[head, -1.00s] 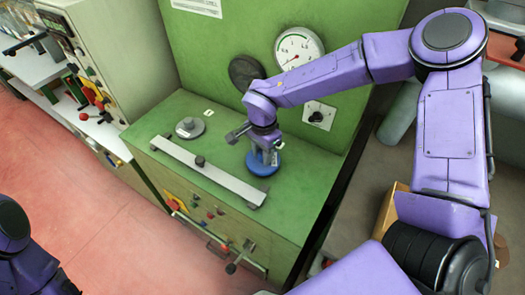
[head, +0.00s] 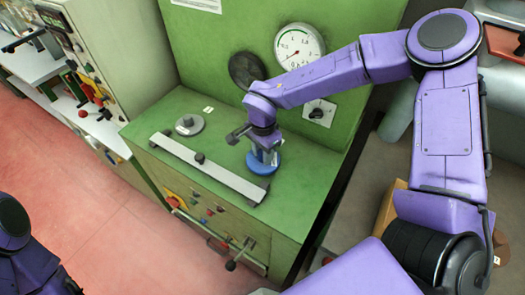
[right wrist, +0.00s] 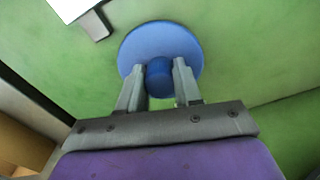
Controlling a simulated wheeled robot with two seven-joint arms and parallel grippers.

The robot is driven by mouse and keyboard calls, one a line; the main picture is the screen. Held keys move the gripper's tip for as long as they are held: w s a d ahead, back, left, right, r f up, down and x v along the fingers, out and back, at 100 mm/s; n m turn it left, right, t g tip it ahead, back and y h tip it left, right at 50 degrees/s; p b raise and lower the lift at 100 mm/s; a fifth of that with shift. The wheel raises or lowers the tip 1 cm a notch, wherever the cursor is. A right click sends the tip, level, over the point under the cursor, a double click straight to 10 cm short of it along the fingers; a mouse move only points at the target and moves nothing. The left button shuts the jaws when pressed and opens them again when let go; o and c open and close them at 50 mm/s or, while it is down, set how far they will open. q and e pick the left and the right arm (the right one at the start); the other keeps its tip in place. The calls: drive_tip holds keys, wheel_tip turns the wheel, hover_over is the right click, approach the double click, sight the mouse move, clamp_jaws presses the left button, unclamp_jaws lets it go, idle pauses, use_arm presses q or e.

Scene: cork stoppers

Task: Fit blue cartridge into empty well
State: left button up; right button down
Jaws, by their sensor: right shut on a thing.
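The blue cartridge (head: 264,165) is a round disc with a small blue knob (right wrist: 159,76) on its middle. It is at the right part of the green machine top, right of a metal bar. My right gripper (head: 264,155) points down from above it. In the right wrist view its two fingers (right wrist: 159,78) stand on either side of the knob, shut on it. I cannot tell whether the disc rests on the surface or hangs just above it. No empty well shows; whatever is under the disc is hidden. My left gripper is out of view.
The metal bar (head: 225,178) with a dark knob lies across the green top (head: 290,185). A grey disc with a knob (head: 189,125) sits behind its left end. A green upright panel with a gauge (head: 299,46) and a switch (head: 319,112) rises close behind the gripper.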

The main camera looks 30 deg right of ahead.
drive_tip(key=shift+f, duration=0.5)
drive_tip(key=c, duration=0.7)
unclamp_jaws()
drive_tip(key=shift+r, duration=0.1)
wheel_tip(320, 180, up, 10)
drive_tip(key=shift+r+b, duration=0.25)
drive_tip(key=shift+b, duration=0.25)
